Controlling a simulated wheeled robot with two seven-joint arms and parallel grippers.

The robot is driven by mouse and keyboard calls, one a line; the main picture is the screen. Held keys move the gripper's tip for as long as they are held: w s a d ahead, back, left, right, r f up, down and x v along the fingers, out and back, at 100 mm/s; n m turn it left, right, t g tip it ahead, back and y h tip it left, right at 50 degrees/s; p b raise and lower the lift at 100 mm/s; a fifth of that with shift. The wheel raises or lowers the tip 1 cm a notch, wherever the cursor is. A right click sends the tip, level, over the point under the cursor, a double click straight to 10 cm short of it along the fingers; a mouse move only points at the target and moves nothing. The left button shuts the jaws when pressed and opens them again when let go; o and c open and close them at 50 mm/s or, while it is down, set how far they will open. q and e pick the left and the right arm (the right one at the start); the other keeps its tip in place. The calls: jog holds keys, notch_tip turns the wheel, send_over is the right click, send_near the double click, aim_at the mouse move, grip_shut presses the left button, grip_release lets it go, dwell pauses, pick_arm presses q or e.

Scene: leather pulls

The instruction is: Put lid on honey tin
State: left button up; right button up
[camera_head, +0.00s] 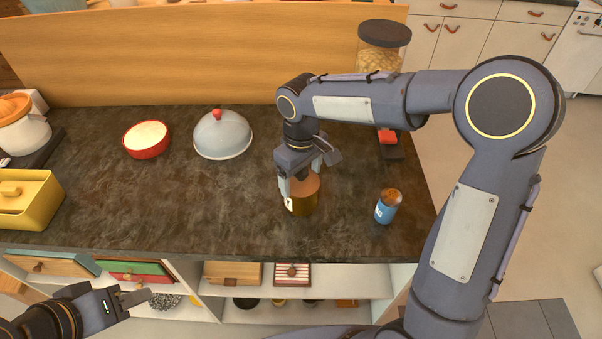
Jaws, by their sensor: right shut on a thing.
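The honey tin (302,204) is a brown-gold cylinder with a pale label, upright near the front middle of the dark counter. My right gripper (303,181) points down at its top and is shut on a brown lid-like top (312,185). The fingers partly hide this top. It appears to be at the tin's rim, but I cannot tell whether it is seated or just above. My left gripper (137,297) is low in front of the counter at the lower left, away from the tin. Its finger gap cannot be made out.
A blue-labelled jar (387,207) stands to the right of the tin. A grey dome with a red knob (222,134), a red bowl (146,140) and a yellow box (28,201) stand to the left. A glass jar (380,52) stands behind. Counter left of the tin is clear.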

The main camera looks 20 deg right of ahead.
jog(key=o, duration=1)
jog(key=shift+c, duration=0.2)
jog(key=shift+r, duration=0.1)
notch_tip(320, 180, up, 7)
jog(key=p, duration=0.5)
jog(key=shift+p, duration=0.4)
